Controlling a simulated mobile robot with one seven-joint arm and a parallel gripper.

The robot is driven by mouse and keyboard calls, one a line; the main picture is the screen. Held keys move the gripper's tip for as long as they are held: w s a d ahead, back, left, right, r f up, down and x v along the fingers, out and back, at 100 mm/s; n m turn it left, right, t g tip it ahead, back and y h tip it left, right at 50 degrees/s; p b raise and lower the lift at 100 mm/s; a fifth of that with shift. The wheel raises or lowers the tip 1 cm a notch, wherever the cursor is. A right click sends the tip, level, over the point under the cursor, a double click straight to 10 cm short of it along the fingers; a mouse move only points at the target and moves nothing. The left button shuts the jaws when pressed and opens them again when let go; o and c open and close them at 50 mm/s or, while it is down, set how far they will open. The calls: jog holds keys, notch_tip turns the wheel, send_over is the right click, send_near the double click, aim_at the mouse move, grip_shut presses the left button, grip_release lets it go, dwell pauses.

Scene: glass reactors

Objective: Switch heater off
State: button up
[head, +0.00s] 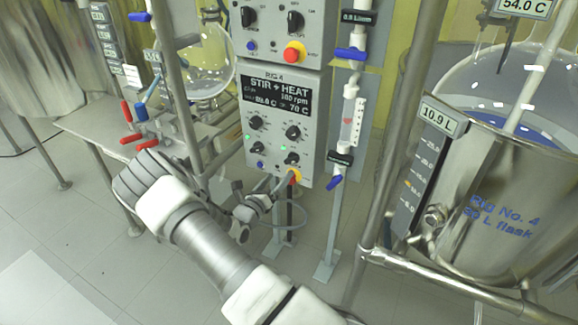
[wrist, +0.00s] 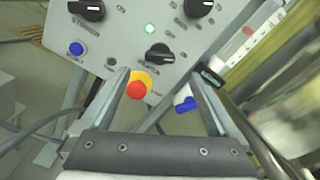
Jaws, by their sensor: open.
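The Rig 4 control box (head: 280,105) reads STIR + HEAT, 180 rpm and 70 C. The heater switch (head: 291,158) is the lower right black knob; it also shows in the wrist view (wrist: 158,54). A lit green lamp (wrist: 150,29) is above it. The stirrer switch (head: 257,148) is to its left, with another green lamp lit. My gripper (head: 284,184) is at the box's lower edge. In the wrist view its fingers (wrist: 160,78) are spread and empty, with the heater switch just beyond and between the tips. Contact cannot be told.
A red stop button on yellow (wrist: 138,88) lies beside the left finger, below the heater switch. A blue button (wrist: 76,48) is farther left. A blue valve handle (wrist: 186,103) shows near the right finger. The steel vessel (head: 500,205) stands right of the box.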

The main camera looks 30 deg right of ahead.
aim_at(290, 163)
jog(key=b+x, duration=0.1)
jog(key=x, duration=0.7)
jog(key=shift+c, duration=0.2)
jog(key=c, duration=1.3)
jog(key=shift+c, duration=0.2)
jog(key=shift+n, duration=0.4)
jog(key=shift+r+n+p, duration=0.1)
jog(key=shift+n+p, duration=0.75)
jog(key=shift+n, duration=0.15)
jog(key=n+p, duration=0.1)
jog(key=n, duration=0.2)
jog(key=shift+n+p, duration=0.3)
jog(key=shift+n, duration=0.1)
jog(key=n+p, duration=0.1)
jog(key=n, duration=0.4)
jog(key=shift+f+n, duration=0.2)
jog(key=shift+n, duration=0.1)
